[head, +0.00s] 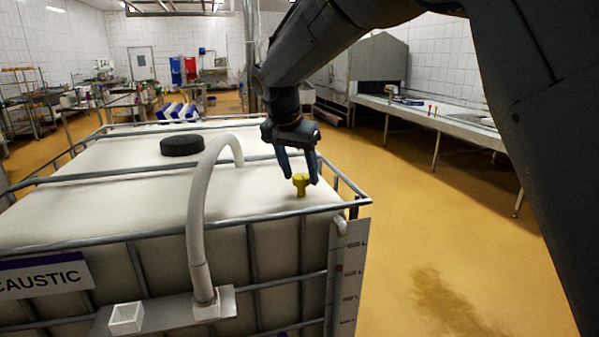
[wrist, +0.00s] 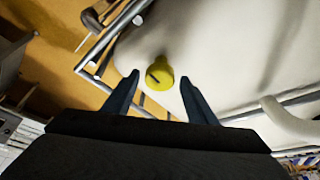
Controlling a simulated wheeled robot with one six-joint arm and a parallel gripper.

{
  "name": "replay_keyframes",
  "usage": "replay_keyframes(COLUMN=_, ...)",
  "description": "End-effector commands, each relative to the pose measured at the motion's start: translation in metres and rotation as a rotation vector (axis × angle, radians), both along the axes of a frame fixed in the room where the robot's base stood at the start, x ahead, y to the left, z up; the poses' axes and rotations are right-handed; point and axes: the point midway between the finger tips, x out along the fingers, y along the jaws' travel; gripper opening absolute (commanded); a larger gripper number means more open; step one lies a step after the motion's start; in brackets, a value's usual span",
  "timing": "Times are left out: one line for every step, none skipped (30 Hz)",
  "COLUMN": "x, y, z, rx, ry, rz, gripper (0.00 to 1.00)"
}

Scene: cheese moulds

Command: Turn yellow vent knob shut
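The yellow vent knob (head: 301,184) stands upright on the white top of the caustic tank (head: 120,215), near its right front corner. In the wrist view the knob (wrist: 158,75) shows a round yellow face with a short dark slanted mark. My gripper (head: 298,181) points down at the knob with its fingers spread. In the wrist view one finger of my gripper (wrist: 160,83) is on each side, with a visible gap between each finger and the knob. The gripper holds nothing. I cannot tell the exact height of the fingertips against the knob.
A grey metal cage rail (head: 180,231) runs around the tank top, close to the knob. A white hose (head: 199,210) arches up left of the gripper. A black round cap (head: 182,145) lies farther back. The yellow floor (head: 430,230) at right is clear.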

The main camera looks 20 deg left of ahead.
Motion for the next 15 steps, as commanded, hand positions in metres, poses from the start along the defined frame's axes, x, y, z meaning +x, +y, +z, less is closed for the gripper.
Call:
replay_keyframes(x=0.000, y=0.000, z=0.000, rx=0.000, ry=0.000, rz=0.000, gripper=0.55)
replay_keyframes(x=0.000, y=0.000, z=0.000, rx=0.000, ry=0.000, rz=0.000, gripper=0.55)
replay_keyframes(x=0.000, y=0.000, z=0.000, rx=0.000, ry=0.000, rz=0.000, gripper=0.55)
replay_keyframes(x=0.000, y=0.000, z=0.000, rx=0.000, ry=0.000, rz=0.000, gripper=0.55)
replay_keyframes(x=0.000, y=0.000, z=0.000, rx=0.000, ry=0.000, rz=0.000, gripper=0.55)
replay_keyframes(x=0.000, y=0.000, z=0.000, rx=-0.001, ry=0.000, rz=0.000, gripper=0.55)
replay_keyframes(x=0.000, y=-0.001, z=0.000, rx=-0.001, ry=0.000, rz=0.000, gripper=0.55)
replay_keyframes(x=0.000, y=-0.001, z=0.000, rx=-0.001, ry=0.000, rz=0.000, gripper=0.55)
replay_keyframes(x=0.000, y=0.000, z=0.001, rx=-0.001, ry=-0.001, rz=0.001, gripper=0.55)
replay_keyframes(x=0.000, y=0.000, z=0.002, rx=0.000, ry=-0.001, rz=0.000, gripper=0.55)
replay_keyframes(x=-0.001, y=0.000, z=0.003, rx=0.000, ry=-0.002, rz=0.000, gripper=0.55)
replay_keyframes(x=-0.002, y=0.001, z=0.007, rx=0.001, ry=-0.002, rz=0.001, gripper=0.55)
replay_keyframes(x=-0.003, y=0.001, z=0.010, rx=0.001, ry=-0.002, rz=0.001, gripper=0.55)
replay_keyframes(x=-0.004, y=0.001, z=0.013, rx=0.001, ry=-0.002, rz=0.001, gripper=0.55)
replay_keyframes(x=-0.006, y=0.002, z=0.018, rx=0.002, ry=-0.003, rz=0.001, gripper=0.55)
